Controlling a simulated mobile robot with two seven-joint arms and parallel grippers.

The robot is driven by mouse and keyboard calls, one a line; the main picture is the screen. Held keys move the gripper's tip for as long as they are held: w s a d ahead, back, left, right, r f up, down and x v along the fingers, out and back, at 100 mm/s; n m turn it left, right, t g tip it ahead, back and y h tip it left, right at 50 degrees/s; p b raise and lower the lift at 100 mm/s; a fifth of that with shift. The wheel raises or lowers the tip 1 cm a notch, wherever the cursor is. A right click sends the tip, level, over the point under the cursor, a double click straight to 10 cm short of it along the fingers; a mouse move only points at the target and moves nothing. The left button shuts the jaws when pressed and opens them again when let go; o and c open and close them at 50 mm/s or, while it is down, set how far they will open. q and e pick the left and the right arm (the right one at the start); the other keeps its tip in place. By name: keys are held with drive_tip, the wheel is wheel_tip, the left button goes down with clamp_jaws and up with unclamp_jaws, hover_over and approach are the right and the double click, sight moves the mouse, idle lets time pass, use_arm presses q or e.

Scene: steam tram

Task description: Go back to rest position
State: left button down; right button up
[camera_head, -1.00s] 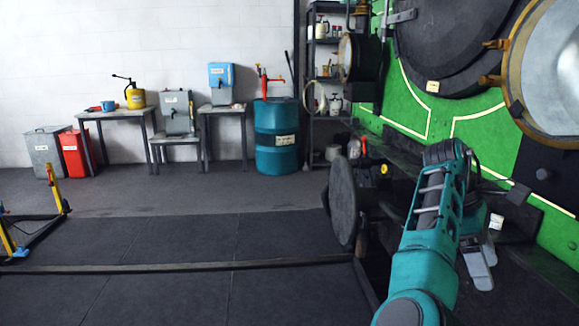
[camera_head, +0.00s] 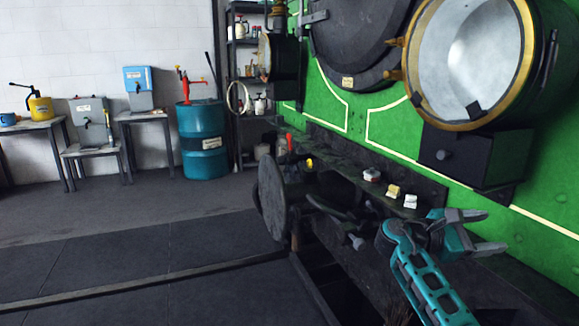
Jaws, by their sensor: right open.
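My teal right arm (camera_head: 425,285) comes up from the bottom edge. The steam tram's green front (camera_head: 385,125) fills the right side. My left gripper and left arm are out of the picture.
A round buffer (camera_head: 272,197) juts out left of my arm. Small items, including a yellow block (camera_head: 393,191) and a white one (camera_head: 411,201), sit on the beam's ledge. A large brass-rimmed lamp (camera_head: 465,60) hangs above. A blue drum (camera_head: 203,140) stands by the far shelf. The floor at left is clear.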

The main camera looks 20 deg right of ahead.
drive_tip(key=w+a+f+m+t+y, duration=0.1)
drive_tip(key=w+a+f+t+y, duration=0.25)
drive_tip(key=w+t, duration=0.45)
drive_tip(key=w+a+f+t+y, duration=0.2)
drive_tip(key=w+a+t+y, duration=0.15)
drive_tip(key=w+t, duration=0.4)
drive_tip(key=w+a+r+m+t+y, duration=0.5)
drive_tip(key=w+a+m+t+y, duration=0.15)
drive_tip(key=a+y, duration=0.2)
drive_tip(key=s+a+f+g+y, duration=0.1)
drive_tip(key=s+a+f+g, duration=0.1)
drive_tip(key=s+a+f, duration=0.6)
drive_tip(key=s+a+f+g+y, duration=0.25)
drive_tip(key=s+f, duration=0.25)
drive_tip(key=f, duration=0.7)
drive_tip(key=s+a+f+g, duration=0.1)
drive_tip(key=s+a+f, duration=0.1)
drive_tip(key=s, duration=0.6)
drive_tip(key=s+a+f+g, duration=0.1)
drive_tip(key=s+a+f, duration=0.2)
drive_tip(key=s, duration=0.4)
drive_tip(key=s+a+f+g, duration=0.1)
drive_tip(key=s+a+f, duration=0.2)
drive_tip(key=s, duration=0.5)
drive_tip(key=shift+s+f+y, duration=0.3)
drive_tip(key=shift+s+f, duration=0.05)
drive_tip(key=shift+f, duration=0.3)
drive_tip(key=shift+m, duration=0.25)
